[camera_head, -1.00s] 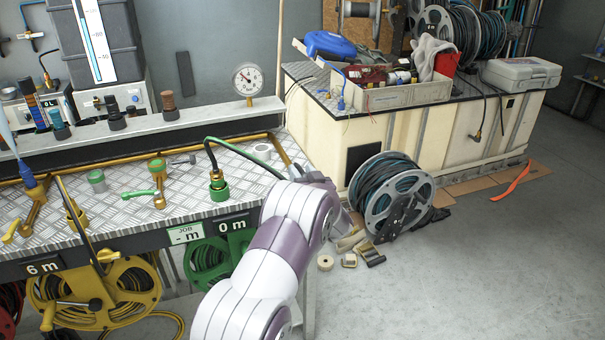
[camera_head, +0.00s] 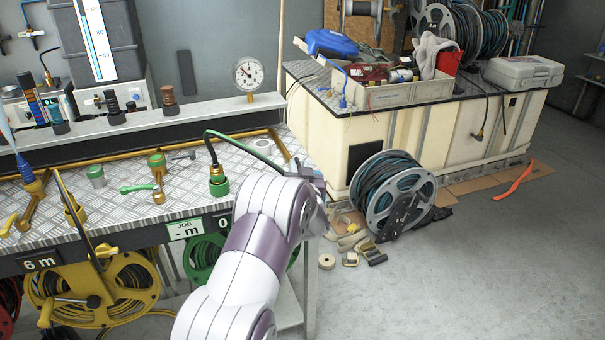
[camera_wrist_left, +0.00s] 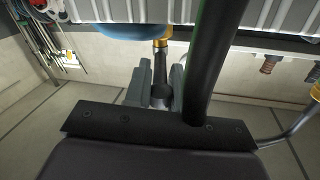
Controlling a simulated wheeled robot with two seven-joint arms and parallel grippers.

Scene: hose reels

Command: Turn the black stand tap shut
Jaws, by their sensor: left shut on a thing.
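My left gripper (camera_wrist_left: 162,88) shows in the left wrist view, its grey fingers shut on a dark, narrow piece (camera_wrist_left: 160,72). A brass-coloured collar (camera_wrist_left: 160,43) sits at the end of that piece, against a blue shape (camera_wrist_left: 135,31). In the head view my arm hides most of the gripper, at the bench's right end. I cannot make out for sure which fitting is the black stand tap, or whether the held piece is its lever. A green-and-brass tap (camera_head: 156,165) with a grey lever and a green lever stands on the bench to the left.
A thick dark tube (camera_wrist_left: 215,60) runs close beside the fingers. A pressure gauge (camera_head: 248,74) stands behind.

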